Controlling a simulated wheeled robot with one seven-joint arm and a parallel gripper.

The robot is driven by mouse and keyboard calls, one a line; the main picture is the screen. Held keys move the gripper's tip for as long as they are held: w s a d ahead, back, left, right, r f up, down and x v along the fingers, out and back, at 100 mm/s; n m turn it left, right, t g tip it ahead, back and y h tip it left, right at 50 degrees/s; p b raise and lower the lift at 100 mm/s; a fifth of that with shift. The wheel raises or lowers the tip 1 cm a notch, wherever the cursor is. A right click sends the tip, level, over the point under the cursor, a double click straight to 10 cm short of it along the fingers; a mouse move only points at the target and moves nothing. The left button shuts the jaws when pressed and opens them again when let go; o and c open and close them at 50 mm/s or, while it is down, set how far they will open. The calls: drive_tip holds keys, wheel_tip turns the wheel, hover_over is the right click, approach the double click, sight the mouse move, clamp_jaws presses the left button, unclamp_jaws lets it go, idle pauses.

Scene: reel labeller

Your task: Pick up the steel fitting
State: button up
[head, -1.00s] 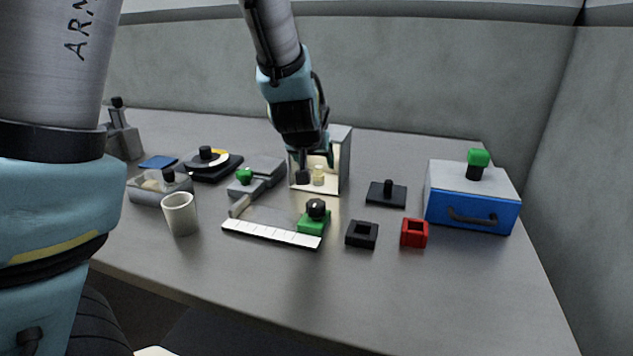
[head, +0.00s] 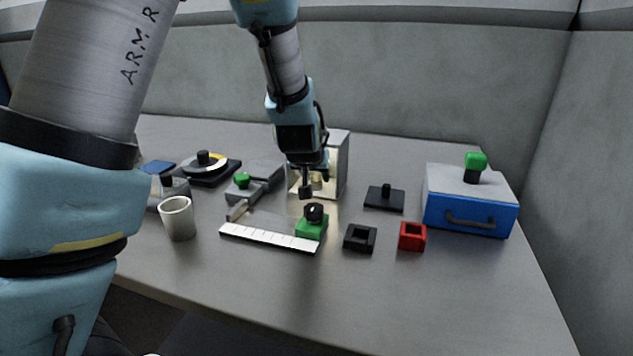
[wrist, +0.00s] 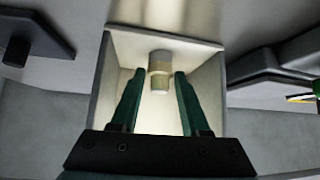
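The steel fitting (wrist: 160,62) is a short stepped cylinder, tinted yellowish by the light, standing inside an open-fronted pale box (wrist: 204,60). In the head view the fitting (head: 317,181) shows only partly behind my gripper (head: 306,190), which is at the front of the box (head: 341,165). In the wrist view my gripper (wrist: 159,76) is open, with its two green fingers pointing into the box. The fitting lies between and just beyond the fingertips, with a gap on each side. I see no contact.
The box walls stand close around the fingers. A green block with a black knob (head: 313,219) and a white scale strip (head: 268,237) lie in front. A black plate (head: 384,198), a red square holder (head: 412,237) and a blue drawer box (head: 470,208) are to the right.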

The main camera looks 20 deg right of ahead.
clamp_jaws()
idle(0.4)
